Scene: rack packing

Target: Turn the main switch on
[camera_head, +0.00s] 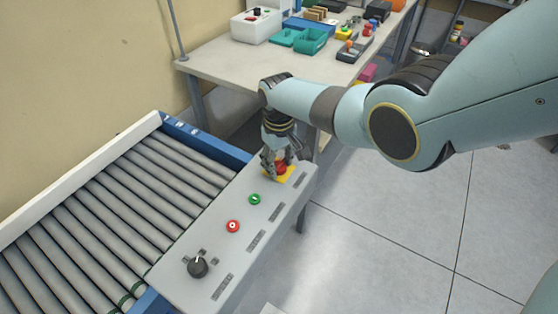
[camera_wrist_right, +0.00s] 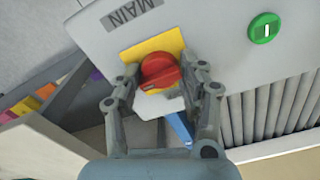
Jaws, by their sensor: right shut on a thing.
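The main switch is a red rotary knob (camera_wrist_right: 159,71) on a yellow plate (camera_wrist_right: 135,52), at the far end of the grey control panel (camera_head: 188,243). In the head view the knob (camera_head: 281,167) is partly hidden by my right gripper (camera_head: 275,170). In the wrist view my right gripper (camera_wrist_right: 166,80) has one finger on each side of the knob and is shut on it. The knob's raised grip lies roughly sideways, slightly slanted, in that view. The MAIN label (camera_wrist_right: 131,13) is beside the plate, upside down. My left gripper is not in view.
The panel also has a green button (camera_head: 255,199), a red button (camera_head: 233,226) and a black selector knob (camera_head: 198,267). A roller conveyor (camera_head: 120,220) runs along its left. A workbench (camera_head: 215,62) with bins stands behind. The floor at right is clear.

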